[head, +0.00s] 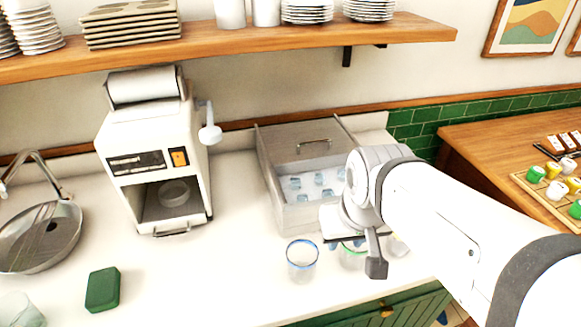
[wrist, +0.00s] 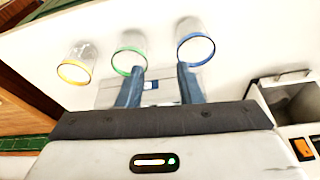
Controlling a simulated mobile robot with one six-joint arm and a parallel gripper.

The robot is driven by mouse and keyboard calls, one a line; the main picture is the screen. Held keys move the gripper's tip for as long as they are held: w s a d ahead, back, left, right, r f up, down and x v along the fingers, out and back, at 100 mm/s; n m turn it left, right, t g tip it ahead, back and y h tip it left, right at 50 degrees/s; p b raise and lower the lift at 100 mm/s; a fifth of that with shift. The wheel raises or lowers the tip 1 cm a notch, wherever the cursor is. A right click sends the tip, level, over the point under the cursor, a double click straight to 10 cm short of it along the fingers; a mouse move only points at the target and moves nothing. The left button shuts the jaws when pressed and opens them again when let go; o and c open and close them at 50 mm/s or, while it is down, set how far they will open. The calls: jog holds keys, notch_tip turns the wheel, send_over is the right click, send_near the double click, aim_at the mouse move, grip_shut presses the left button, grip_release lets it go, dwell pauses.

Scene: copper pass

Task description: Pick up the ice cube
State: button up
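Several pale blue ice cubes (head: 318,180) lie in rows in the open steel bin (head: 294,218) on the counter in the head view. My gripper (wrist: 159,73) has its two blue-grey fingers apart in the wrist view. In the head view my gripper is beside the bin's right front corner, and my wrist hides part of that side. A small pale patch shows between the fingers in the wrist view; I cannot tell whether it is ice or part of the bin. I see nothing clearly gripped.
A blue-rimmed glass (head: 302,262) and a green-rimmed glass (head: 352,256) stand before the bin; a yellow-rimmed glass (wrist: 76,66) is beside them. A white machine (head: 155,150) stands left, with a green sponge (head: 102,289) and a pan (head: 38,238). A shelf (head: 230,45) hangs above.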

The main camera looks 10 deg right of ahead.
dwell(0.4)
jog(key=o, duration=0.3)
jog(key=shift+w, duration=0.4)
jog(key=shift+o, duration=0.7)
jog(key=w+f, duration=0.1)
jog(key=w, duration=0.9)
jog(key=shift+a+f+t, duration=0.25)
jog(key=shift+a+t, duration=0.05)
jog(key=shift+a, duration=0.1)
send_near(303, 197)
jog(key=shift+s+d+f+t, duration=0.15)
jog(key=shift+s+f+t, duration=0.15)
jog(key=shift+s+f, duration=0.35)
jog(key=shift+w+a+r+p+x, duration=0.1)
jog(key=shift+w+p+x, duration=0.2)
jog(key=shift+x, duration=1.05)
jog(key=shift+w+a+r+p+x, duration=0.1)
jog(key=shift+p+x, duration=0.35)
jog(key=shift+x, duration=0.9)
jog(key=shift+w+r+p+x, duration=0.15)
jog(key=shift+p+x, duration=0.2)
jog(key=shift+x, duration=1)
